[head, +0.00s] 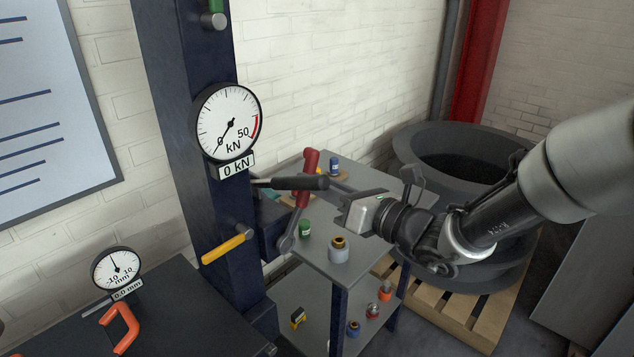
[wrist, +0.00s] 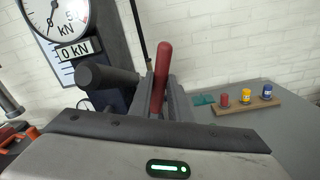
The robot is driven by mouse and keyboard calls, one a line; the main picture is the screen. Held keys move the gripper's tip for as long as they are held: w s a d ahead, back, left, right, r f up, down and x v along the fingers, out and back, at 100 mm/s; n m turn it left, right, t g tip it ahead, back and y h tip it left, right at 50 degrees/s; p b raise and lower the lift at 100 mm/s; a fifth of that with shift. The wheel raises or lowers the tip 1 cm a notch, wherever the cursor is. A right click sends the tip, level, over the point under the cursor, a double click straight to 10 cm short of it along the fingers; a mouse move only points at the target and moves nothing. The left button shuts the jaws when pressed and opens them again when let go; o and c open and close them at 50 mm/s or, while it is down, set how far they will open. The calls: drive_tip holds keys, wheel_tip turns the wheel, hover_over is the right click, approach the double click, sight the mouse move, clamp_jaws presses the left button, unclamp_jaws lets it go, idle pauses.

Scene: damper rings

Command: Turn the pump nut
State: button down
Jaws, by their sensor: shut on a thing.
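A red-handled spanner (head: 302,193) stands steeply in the head view, its grey ring end (head: 287,243) low against the dark blue pump block (head: 271,228) beside the press column. The pump nut itself cannot be made out; the ring end covers that spot. My gripper (head: 318,184) reaches in from the right and is shut on the spanner's handle. In the wrist view the red handle (wrist: 160,75) rises between my fingers (wrist: 163,92). A black-gripped pump lever (head: 292,183) passes close by the handle, and shows left of my fingers in the wrist view (wrist: 108,77).
The column (head: 190,130) carries a gauge (head: 228,122) reading 0 kN and a yellow lever (head: 226,247). A grey trolley (head: 365,178) holds a green item (head: 305,228) and a brass-topped cylinder (head: 339,249). Large dark rings (head: 465,155) lie on a pallet behind my arm.

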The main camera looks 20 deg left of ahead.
drive_tip(key=shift+a, duration=0.15)
drive_tip(key=shift+w+a, duration=0.2)
drive_tip(key=shift+a, duration=0.15)
drive_tip(key=c, duration=1.6)
unclamp_jaws()
drive_tip(key=shift+o, duration=0.2)
drive_tip(key=shift+c, duration=0.4)
drive_tip(key=c, duration=0.3)
drive_tip(key=shift+c, duration=0.2)
